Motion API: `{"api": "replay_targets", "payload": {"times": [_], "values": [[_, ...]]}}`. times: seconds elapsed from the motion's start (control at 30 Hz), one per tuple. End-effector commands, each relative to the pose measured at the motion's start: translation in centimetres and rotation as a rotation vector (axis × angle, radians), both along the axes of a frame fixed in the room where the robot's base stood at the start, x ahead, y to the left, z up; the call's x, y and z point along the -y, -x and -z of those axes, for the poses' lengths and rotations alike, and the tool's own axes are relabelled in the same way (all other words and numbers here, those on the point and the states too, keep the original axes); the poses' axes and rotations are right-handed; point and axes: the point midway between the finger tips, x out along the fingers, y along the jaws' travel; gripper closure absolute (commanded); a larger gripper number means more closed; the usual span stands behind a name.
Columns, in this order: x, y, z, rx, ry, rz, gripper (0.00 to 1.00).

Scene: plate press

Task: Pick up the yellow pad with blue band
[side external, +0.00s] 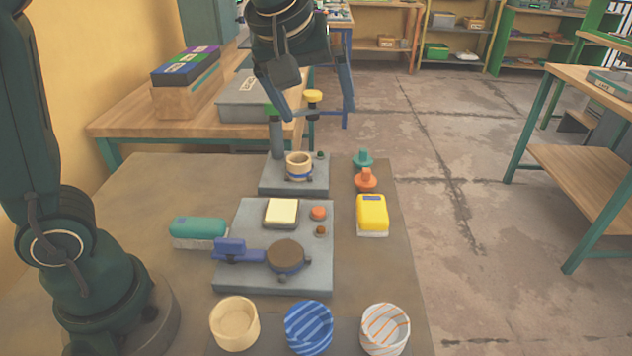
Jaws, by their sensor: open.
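The yellow pad with blue band (372,212) lies on the table just right of the grey press plate. It has a bright yellow top with a blue patch at its far end and a pale underside. My gripper (318,108) is high at the back, above the rear grey fixture. Its two fingers are spread apart with nothing held between them. The gripper is well behind and above the yellow pad and does not touch it.
A teal pad (198,231) lies left of the grey press plate (314,262), which bears a cream square (281,213) and a round brown disc (286,256). Orange (366,179) and green (363,158) knobs stand behind the yellow pad. Several cups line the front.

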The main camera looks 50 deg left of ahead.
Motion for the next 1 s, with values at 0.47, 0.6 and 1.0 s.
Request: {"api": "replay_targets", "payload": {"times": [0.47,0.6,1.0], "values": [[4.7,-9.1,11.3,-0.108,-0.044,-0.114,0.0],[5.7,-9.2,14.9,-0.161,-0.075,-0.084,0.0],[5.6,-9.1,19.9,-0.216,-0.095,-0.063,0.0]]}}
